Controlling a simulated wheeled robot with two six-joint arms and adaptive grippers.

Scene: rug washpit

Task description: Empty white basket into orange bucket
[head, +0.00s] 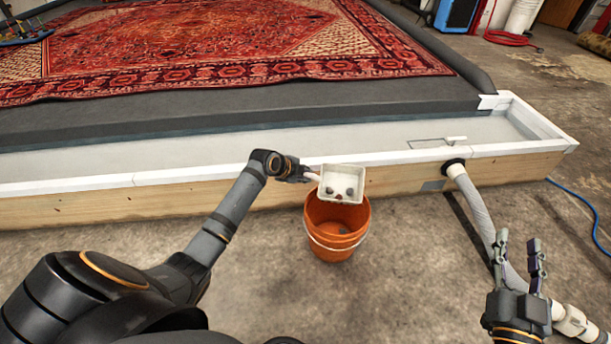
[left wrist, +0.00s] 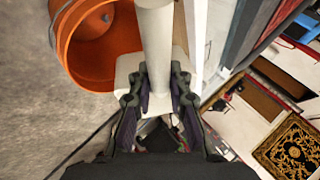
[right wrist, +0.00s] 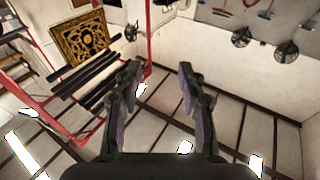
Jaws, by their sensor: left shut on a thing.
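The white basket (head: 341,172) is held above the back part of the orange bucket (head: 321,215), its open side tilted towards the head camera. A few small dark lumps and a reddish bit lie inside it near its lower edge. A greyish lump shows inside the bucket, which stands upright on the floor. My left gripper (head: 309,175) is shut on the basket's pale handle, left of the basket; in the left wrist view the handle (left wrist: 155,35) runs between the fingers, with the bucket (left wrist: 85,50) beside it. My right gripper (head: 519,242) is open and empty at the lower right.
The wooden-sided wash pit (head: 110,205) with its white rim runs behind the bucket. A red patterned rug (head: 200,45) lies beyond it. A grey hose (head: 480,210) leaves the pit wall and passes near my right gripper. The floor around the bucket is clear.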

